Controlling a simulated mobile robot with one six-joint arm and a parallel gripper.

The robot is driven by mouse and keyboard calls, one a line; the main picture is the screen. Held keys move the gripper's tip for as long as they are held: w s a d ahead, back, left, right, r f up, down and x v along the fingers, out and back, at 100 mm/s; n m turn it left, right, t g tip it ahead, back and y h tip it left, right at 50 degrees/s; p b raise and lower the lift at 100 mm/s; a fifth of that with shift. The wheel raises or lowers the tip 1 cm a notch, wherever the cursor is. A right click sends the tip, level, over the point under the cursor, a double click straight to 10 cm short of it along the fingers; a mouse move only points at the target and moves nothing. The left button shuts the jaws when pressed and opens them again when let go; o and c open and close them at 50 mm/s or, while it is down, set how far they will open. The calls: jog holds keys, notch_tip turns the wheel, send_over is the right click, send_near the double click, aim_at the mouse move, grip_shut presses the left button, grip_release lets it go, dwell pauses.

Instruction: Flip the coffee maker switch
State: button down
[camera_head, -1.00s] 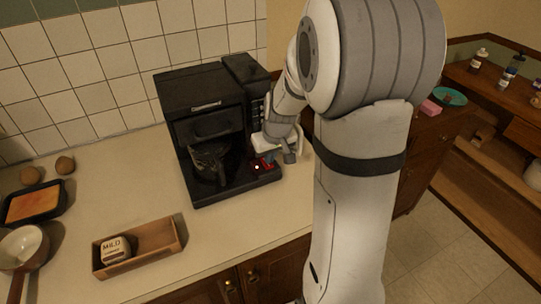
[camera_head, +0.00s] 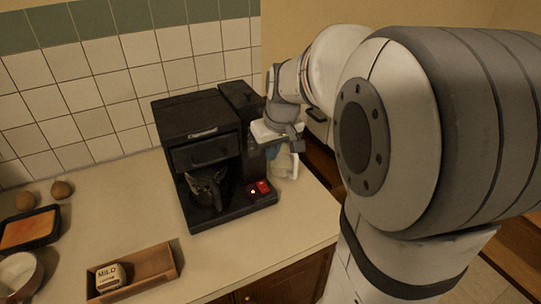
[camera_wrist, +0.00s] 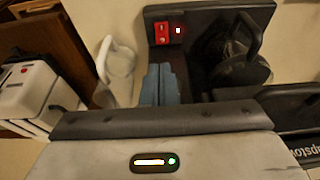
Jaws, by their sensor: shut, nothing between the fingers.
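The black coffee maker (camera_head: 200,125) stands on the counter against the tiled wall, with a dark carafe (camera_head: 207,186) in its bay. Its red switch (camera_head: 263,187) is on the front right of the base, beside a small lit light (camera_head: 253,191). In the wrist view the red switch (camera_wrist: 161,33) and the light (camera_wrist: 178,30) show clearly, beyond my fingertips. My gripper (camera_head: 271,153) is at the machine's right side, above and behind the switch, apart from it. Its blue fingers (camera_wrist: 160,85) are shut together and empty.
A white mug (camera_head: 285,165) stands just right of the coffee maker, close to my gripper. A wooden box (camera_head: 150,262) holding a white labelled container (camera_head: 108,277) lies at the counter's front. A black tray (camera_head: 52,238) and a pan (camera_head: 20,272) are at left.

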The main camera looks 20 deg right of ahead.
jog(key=s+a+f, duration=0.1)
jog(key=s+a, duration=0.2)
jog(key=s, duration=0.5)
jog(key=s+a+m, duration=0.1)
jog(key=s+a, duration=0.2)
jog(key=s, duration=0.6)
jog(key=shift+s+a+f, duration=0.25)
jog(key=shift+a+f, duration=0.15)
